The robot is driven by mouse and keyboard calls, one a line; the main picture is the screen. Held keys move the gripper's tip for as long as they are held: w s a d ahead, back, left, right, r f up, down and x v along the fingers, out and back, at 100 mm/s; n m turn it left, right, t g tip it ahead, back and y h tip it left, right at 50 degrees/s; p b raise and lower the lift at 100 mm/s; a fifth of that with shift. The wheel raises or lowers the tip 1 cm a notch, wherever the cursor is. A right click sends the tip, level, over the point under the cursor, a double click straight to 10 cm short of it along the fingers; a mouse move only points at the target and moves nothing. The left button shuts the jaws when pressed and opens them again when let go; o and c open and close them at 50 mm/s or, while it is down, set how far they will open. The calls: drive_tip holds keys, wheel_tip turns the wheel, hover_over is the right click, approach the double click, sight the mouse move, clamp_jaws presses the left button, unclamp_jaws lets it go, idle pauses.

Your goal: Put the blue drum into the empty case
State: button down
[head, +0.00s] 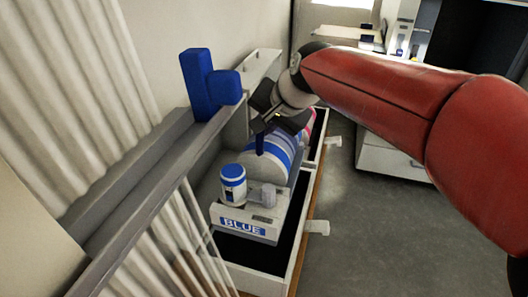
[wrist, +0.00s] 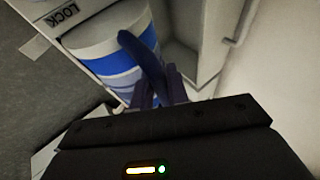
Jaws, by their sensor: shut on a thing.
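The blue drum (head: 272,152), white with blue bands, lies tilted behind the label stand in the head view. It fills the upper left of the wrist view (wrist: 118,52). My gripper (head: 262,138) is at the drum, with a dark finger reaching down over its side. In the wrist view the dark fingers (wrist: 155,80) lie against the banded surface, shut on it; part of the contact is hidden. Black-lined open cases (head: 245,250) stand below and beside the drum; the drum and my arm hide parts of their insides.
A small blue-and-white can (head: 233,185) stands on a stand marked BLUE (head: 243,226). Dark blue blocks (head: 208,82) sit on a grey ledge (head: 150,160) at left. A pink-banded item (head: 308,131) shows behind the drum. Open floor (head: 370,230) lies to the right.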

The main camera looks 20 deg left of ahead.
sight(285, 176)
wheel_tip(285, 176, down, 19)
drive_tip(key=b, duration=0.4)
idle(0.4)
drive_tip(key=shift+f, duration=0.15)
drive_tip(key=c, duration=1.4)
unclamp_jaws()
drive_tip(key=shift+o, duration=0.2)
drive_tip(key=p+v, duration=0.1)
drive_tip(key=v, duration=1.1)
drive_tip(key=shift+d, duration=0.1)
